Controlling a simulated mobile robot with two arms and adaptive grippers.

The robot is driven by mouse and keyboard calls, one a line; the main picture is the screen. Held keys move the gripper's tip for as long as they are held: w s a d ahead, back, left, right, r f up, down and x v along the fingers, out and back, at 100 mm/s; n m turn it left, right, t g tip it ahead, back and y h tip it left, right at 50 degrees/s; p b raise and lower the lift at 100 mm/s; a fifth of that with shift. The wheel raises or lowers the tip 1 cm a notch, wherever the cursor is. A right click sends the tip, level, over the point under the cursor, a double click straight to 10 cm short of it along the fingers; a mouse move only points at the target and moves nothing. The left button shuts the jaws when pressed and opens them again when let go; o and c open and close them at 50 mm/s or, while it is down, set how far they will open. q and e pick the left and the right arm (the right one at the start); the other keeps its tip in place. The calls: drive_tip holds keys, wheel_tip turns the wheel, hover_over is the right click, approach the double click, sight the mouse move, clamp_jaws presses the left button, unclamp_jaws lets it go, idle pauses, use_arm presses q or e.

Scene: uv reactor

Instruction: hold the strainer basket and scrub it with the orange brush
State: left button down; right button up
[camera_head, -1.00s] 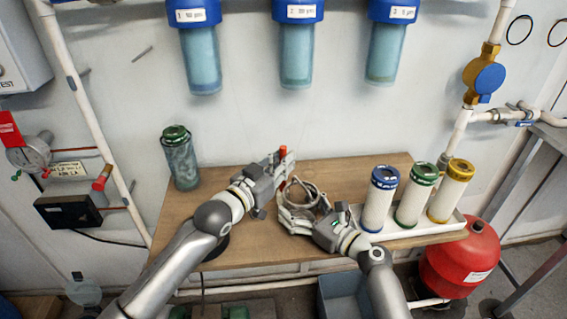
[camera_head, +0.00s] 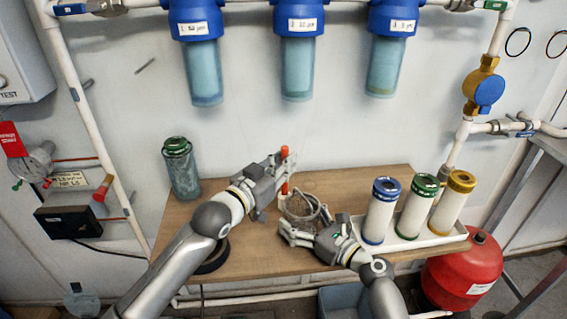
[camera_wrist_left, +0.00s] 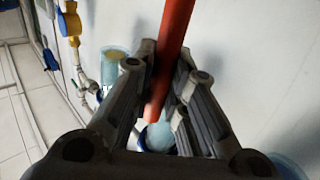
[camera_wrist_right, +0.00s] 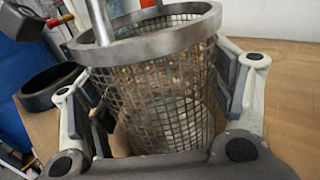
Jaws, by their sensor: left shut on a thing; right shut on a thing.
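The strainer basket (camera_head: 304,206) is a metal mesh cup with a solid rim and a handle loop. It shows large in the right wrist view (camera_wrist_right: 160,95), with brownish dirt on the mesh. My right gripper (camera_head: 296,232) is shut on it, one finger on each side. The orange brush (camera_head: 285,170) is upright in my left gripper (camera_head: 278,178), which is shut on its handle (camera_wrist_left: 172,50). The brush stands above and slightly left of the basket in the head view. Its lower end is by the basket rim; I cannot tell whether they touch.
A white tray (camera_head: 430,241) at the right holds cartridges with blue (camera_head: 383,212), green (camera_head: 417,207) and yellow (camera_head: 452,203) caps. A dirty green-capped cartridge (camera_head: 181,168) stands at the table's left. A black ring (camera_head: 213,259) lies near the front edge. Blue filter housings (camera_head: 298,50) hang above.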

use_arm(q)
drive_tip(key=shift+s+d+f, duration=0.1)
drive_tip(key=shift+f, duration=1.65)
drive_tip(key=shift+a, duration=0.25)
drive_tip(key=shift+r, duration=1.75)
drive_tip(key=shift+d, duration=0.25)
drive_tip(key=shift+f, duration=0.15)
drive_tip(key=shift+f, duration=0.55)
drive_tip(key=shift+r, duration=0.1)
